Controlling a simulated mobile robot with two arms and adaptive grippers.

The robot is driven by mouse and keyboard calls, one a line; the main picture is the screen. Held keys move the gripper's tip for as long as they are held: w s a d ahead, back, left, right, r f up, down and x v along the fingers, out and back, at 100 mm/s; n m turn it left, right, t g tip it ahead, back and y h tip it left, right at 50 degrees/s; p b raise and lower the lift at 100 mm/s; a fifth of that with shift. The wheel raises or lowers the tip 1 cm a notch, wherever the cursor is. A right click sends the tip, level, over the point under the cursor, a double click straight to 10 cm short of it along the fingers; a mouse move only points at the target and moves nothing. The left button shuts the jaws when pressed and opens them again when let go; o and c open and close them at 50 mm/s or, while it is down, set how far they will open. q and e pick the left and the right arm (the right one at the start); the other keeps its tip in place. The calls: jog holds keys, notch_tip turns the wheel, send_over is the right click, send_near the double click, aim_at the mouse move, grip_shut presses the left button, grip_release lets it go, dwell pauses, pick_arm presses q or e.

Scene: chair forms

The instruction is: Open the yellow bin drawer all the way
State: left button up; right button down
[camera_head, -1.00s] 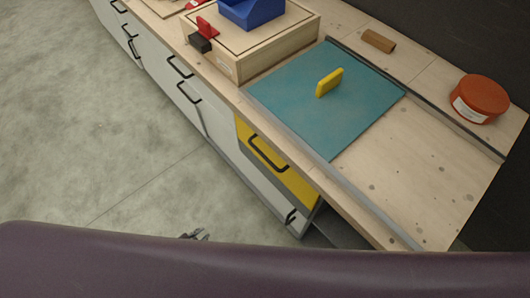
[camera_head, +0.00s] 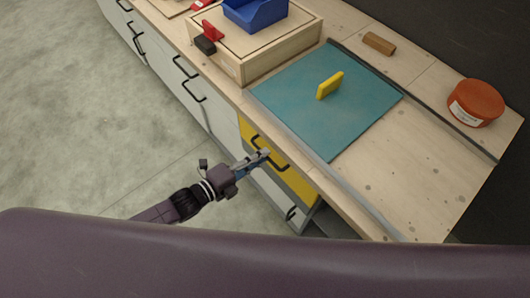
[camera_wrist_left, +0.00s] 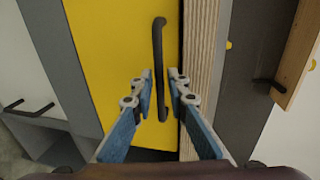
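The yellow bin drawer (camera_head: 296,182) is in the cabinet front below the worktop, and it looks shut. Its black bar handle (camera_head: 268,150) is partly covered by my left gripper in the head view. My left gripper (camera_head: 263,156) is in front of the drawer. In the left wrist view the yellow front (camera_wrist_left: 110,60) fills the upper left, with the black handle (camera_wrist_left: 158,65) upright. The left gripper's fingers (camera_wrist_left: 161,88) are apart, one each side of the handle's line. I cannot tell whether they touch it. My right gripper is not in view.
On the worktop (camera_head: 420,150) are a teal board (camera_head: 300,105) with a yellow block (camera_head: 330,86), an orange round tub (camera_head: 476,102), a brown block (camera_head: 379,43) and a wooden box (camera_head: 235,65) with a blue bin (camera_head: 255,14). The grey floor (camera_head: 70,110) before the cabinets is clear.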

pick_arm(q)
jog(key=shift+x, duration=1)
jog(key=shift+c, duration=0.6)
grip_shut()
jog(key=shift+a+f, duration=0.1)
